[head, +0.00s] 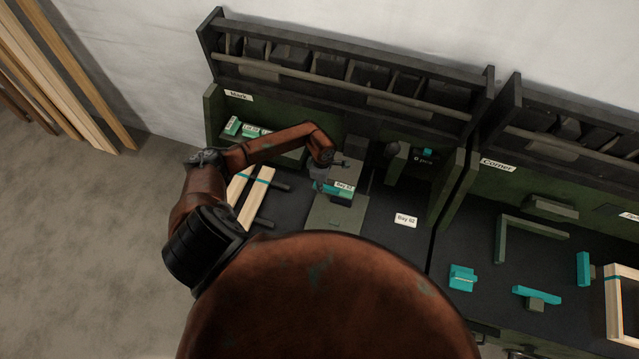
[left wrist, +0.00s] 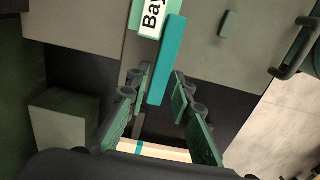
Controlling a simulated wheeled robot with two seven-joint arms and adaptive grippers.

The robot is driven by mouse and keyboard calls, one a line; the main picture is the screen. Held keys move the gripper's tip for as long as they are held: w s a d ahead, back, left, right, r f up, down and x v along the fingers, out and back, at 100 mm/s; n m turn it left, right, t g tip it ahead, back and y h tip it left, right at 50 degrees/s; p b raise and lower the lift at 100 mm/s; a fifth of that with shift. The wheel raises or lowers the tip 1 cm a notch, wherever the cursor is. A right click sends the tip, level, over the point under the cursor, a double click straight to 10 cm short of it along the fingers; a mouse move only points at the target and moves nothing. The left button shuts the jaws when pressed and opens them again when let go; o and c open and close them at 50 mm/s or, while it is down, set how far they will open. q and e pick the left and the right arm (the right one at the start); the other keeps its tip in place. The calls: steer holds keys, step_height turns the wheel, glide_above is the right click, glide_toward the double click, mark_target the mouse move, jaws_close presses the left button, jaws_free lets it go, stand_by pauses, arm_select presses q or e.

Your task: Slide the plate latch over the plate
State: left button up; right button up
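A flat grey-green plate (head: 335,213) lies on the dark bench in the left bay. A small teal part (head: 328,188) sits at its upper edge, beside a white "Bay" label (head: 344,186). In the left wrist view the teal part is a bar (left wrist: 170,55), lying over a grey surface (left wrist: 215,55) next to the label (left wrist: 153,15). I cannot tell for sure whether this bar is the plate latch. My left gripper (left wrist: 160,78) is open, with its fingers on either side of the bar's near end and small gaps visible. My right gripper is out of view.
Light wooden strips (head: 253,198) lie left of the plate. A "Bay 02" card (head: 405,220) lies to its right on bare bench. Rack shelving (head: 340,75) stands behind. The right bay holds teal pieces (head: 462,278) and a wooden frame (head: 614,305).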

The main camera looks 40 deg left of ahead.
arm_select(q)
steer(key=shift+o, duration=1)
steer(key=shift+a, duration=0.15)
step_height(320, 180, up, 12)
steer(key=shift+o, duration=0.3)
stand_by(0.5)
